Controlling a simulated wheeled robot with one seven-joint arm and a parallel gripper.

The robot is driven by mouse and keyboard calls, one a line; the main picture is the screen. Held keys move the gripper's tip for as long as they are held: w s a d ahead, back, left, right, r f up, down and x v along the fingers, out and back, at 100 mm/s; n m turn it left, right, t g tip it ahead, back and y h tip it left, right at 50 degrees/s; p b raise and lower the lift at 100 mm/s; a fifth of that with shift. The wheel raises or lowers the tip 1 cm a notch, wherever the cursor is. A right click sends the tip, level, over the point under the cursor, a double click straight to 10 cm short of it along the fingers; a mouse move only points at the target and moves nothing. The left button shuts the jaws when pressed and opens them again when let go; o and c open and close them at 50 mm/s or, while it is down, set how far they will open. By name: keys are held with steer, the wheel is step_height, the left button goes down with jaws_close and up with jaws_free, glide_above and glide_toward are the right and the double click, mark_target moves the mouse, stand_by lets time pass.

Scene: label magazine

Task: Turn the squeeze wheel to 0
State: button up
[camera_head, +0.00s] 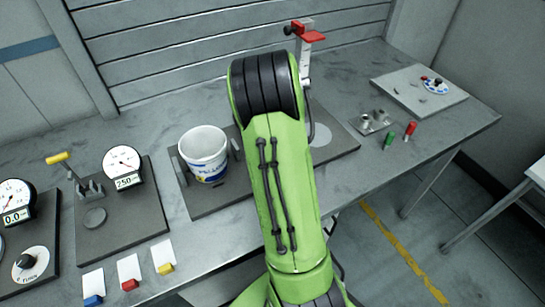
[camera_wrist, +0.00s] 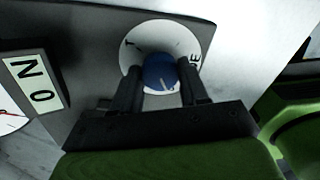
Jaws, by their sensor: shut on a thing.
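The squeeze wheel's blue knob (camera_wrist: 158,72) sits on a round white dial face (camera_wrist: 185,38) in the wrist view. A short white line on the knob points down toward the gripper palm, slightly right. My gripper (camera_wrist: 160,82) is shut on the knob, with one dark finger on each side. A dark letter stands at the dial's upper left and part of a word at its right; the fingers and knob cover the rest, and I cannot make out a 0 on the dial. In the head view my green arm hides the gripper and wheel.
A display (camera_wrist: 35,82) reading 0 N stands left of the wheel beside a partly cut-off gauge (camera_wrist: 10,115) with a red needle. In the head view, a white bucket (camera_head: 204,152) stands left of my arm, and a gauge (camera_head: 123,163) reading about 250 stands farther left.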

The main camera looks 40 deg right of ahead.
steer(key=shift+w, duration=0.1)
stand_by(0.3)
steer(key=o, duration=1.1)
steer(key=shift+c, duration=0.2)
step_height(320, 180, up, 16)
steer(key=p, duration=0.3)
steer(key=shift+f, duration=0.1)
